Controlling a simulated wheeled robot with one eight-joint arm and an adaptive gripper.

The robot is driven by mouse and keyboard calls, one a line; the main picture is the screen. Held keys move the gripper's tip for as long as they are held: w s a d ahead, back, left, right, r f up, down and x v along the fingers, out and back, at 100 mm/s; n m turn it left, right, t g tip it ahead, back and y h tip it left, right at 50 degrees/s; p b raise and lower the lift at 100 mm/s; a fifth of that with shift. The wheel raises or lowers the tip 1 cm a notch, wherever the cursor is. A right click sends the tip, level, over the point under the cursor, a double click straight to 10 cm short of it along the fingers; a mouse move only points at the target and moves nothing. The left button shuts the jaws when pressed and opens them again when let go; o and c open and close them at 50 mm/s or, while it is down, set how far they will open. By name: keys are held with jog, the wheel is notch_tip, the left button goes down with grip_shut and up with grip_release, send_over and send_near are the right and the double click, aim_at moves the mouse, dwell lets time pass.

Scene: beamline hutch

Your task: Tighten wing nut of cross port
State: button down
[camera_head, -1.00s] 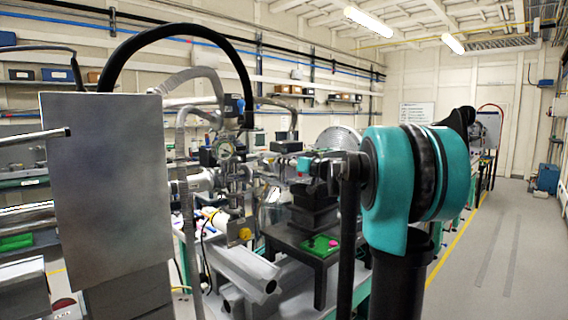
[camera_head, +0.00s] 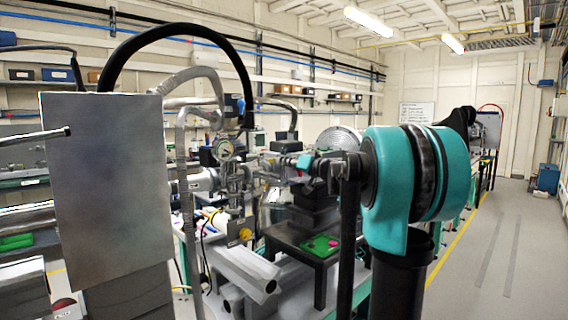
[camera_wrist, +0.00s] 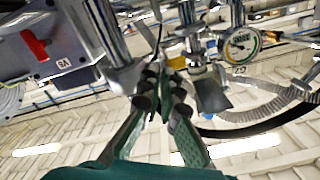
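The cross port (camera_head: 235,180) is a bare metal vacuum fitting with flanges, below a round dial gauge (camera_head: 224,150) in the head view. In the wrist view, metal pipework (camera_wrist: 190,30) and the gauge (camera_wrist: 241,43) lie just beyond my gripper. I cannot make out the wing nut; it is too small or hidden by the fingers. My gripper (camera_wrist: 164,84) shows two green fingers with dark pads, their tips close together near the metal fittings. Whether the tips touch or hold anything is unclear.
A grey panel (camera_head: 105,190) stands at the left. A black table (camera_head: 285,240) with a green item (camera_head: 320,246) is beside the pipework. A grey box with a red switch (camera_wrist: 36,46) and a metal post (camera_wrist: 108,32) are close to my fingers. The right aisle (camera_head: 490,240) is clear.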

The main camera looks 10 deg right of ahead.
jog(key=m, duration=1.8)
jog(key=shift+f+m, duration=0.1)
jog(key=shift+m, duration=0.5)
jog(key=c, duration=2)
grip_release()
jog(key=shift+c, duration=0.2)
jog(key=v, duration=1.2)
